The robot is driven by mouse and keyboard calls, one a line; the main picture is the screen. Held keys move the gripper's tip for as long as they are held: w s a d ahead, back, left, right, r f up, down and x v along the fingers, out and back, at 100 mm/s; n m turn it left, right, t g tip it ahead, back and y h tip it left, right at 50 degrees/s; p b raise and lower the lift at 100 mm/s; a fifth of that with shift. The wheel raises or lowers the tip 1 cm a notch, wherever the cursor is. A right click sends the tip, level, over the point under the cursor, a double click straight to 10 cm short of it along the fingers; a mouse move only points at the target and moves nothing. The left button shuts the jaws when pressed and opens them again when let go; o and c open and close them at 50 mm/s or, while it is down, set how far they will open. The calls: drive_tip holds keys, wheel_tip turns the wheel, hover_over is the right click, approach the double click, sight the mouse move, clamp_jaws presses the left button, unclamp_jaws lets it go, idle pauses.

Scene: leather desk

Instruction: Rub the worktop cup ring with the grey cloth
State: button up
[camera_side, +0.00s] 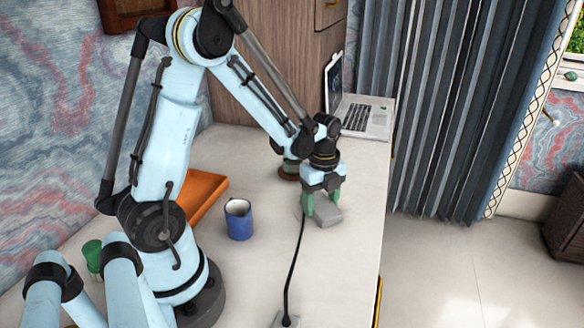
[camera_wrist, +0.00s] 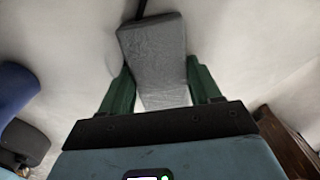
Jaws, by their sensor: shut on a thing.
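The grey cloth (camera_side: 329,216) is a folded, block-like pad low at the worktop (camera_side: 345,258), near its right edge. My gripper (camera_side: 322,203) points down with its green fingers on either side of the cloth, shut on it. In the wrist view the cloth (camera_wrist: 153,48) lies between the fingers of my gripper (camera_wrist: 159,78) and reaches out past their tips. I cannot tell whether its underside touches the worktop. I cannot make out the cup ring in either view; the cloth or gripper may hide it.
A blue cup (camera_side: 239,222) stands left of the gripper, with an orange tray (camera_side: 205,194) behind it. A black cable (camera_side: 293,262) runs close by the cloth. An open laptop (camera_side: 366,117) is at the back. A brown round object (camera_side: 289,172) sits behind the gripper. The front right worktop is clear.

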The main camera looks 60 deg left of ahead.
sight(299, 203)
drive_tip(key=shift+s+a, duration=1.4)
drive_tip(key=shift+s+a+f, duration=0.1)
drive_tip(key=shift+s+a, duration=0.15)
drive_tip(key=shift+a, duration=0.05)
drive_tip(key=shift+s+a, duration=0.5)
drive_tip(key=shift+w+a, duration=0.3)
drive_tip(key=shift+w, duration=0.1)
drive_tip(key=shift+w+a, duration=0.25)
drive_tip(key=shift+w+d, duration=0.6)
drive_tip(key=shift+d, duration=0.1)
drive_tip(key=shift+w+d, duration=2.4)
drive_tip(key=shift+d, duration=0.05)
drive_tip(key=shift+w+d, duration=0.2)
drive_tip(key=shift+w, duration=0.05)
drive_tip(key=shift+w+d, duration=0.5)
drive_tip(key=shift+d, duration=0.1)
wheel_tip(299, 203, up, 8)
drive_tip(key=shift+r, duration=0.2)
drive_tip(key=shift+s+a, duration=0.1)
